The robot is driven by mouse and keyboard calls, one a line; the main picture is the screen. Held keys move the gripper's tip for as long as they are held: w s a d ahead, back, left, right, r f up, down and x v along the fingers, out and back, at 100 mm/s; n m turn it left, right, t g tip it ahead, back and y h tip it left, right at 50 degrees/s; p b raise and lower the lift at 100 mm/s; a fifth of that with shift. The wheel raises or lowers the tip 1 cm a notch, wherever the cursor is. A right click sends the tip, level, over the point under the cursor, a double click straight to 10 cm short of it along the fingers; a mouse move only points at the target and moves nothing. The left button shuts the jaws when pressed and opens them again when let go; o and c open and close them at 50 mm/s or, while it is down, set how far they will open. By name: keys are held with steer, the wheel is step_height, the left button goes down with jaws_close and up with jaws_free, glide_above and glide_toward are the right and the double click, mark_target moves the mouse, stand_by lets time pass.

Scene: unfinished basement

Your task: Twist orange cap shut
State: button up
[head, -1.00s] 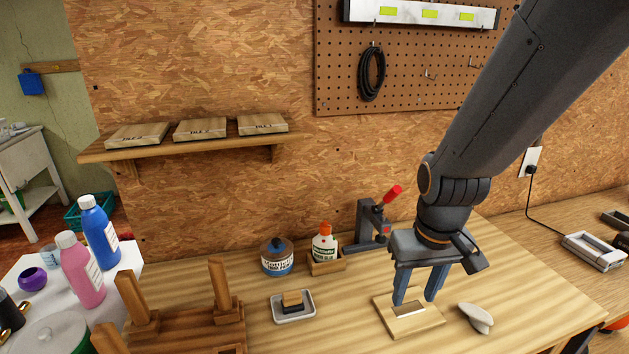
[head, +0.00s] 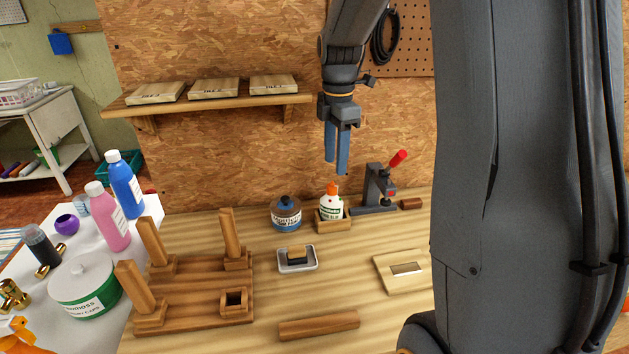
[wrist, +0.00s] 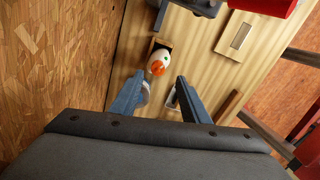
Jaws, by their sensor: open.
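The orange cap (head: 333,188) tops a white glue bottle (head: 330,207) that stands upright in a small wooden holder (head: 333,224) near the back of the workbench. My gripper (head: 337,170) points down just above the cap, with its two blue fingers apart and empty. In the wrist view the orange cap (wrist: 156,68) shows from above, beyond the fingertips of my gripper (wrist: 160,80), and the fingers do not touch it. I cannot tell how tight the cap sits.
A small tray with a block (head: 297,266) lies in front. A wooden frame with upright legs (head: 195,290) fills the left.

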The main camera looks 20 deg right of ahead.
mark_target(332, 187)
steer(key=shift+w+a, duration=0.1)
steer(key=shift+w, duration=0.05)
steer(key=shift+f, duration=0.15)
steer(key=shift+f+p, duration=1.1)
steer(key=shift+f, duration=2.45)
steer(key=shift+a, duration=0.1)
jaws_close()
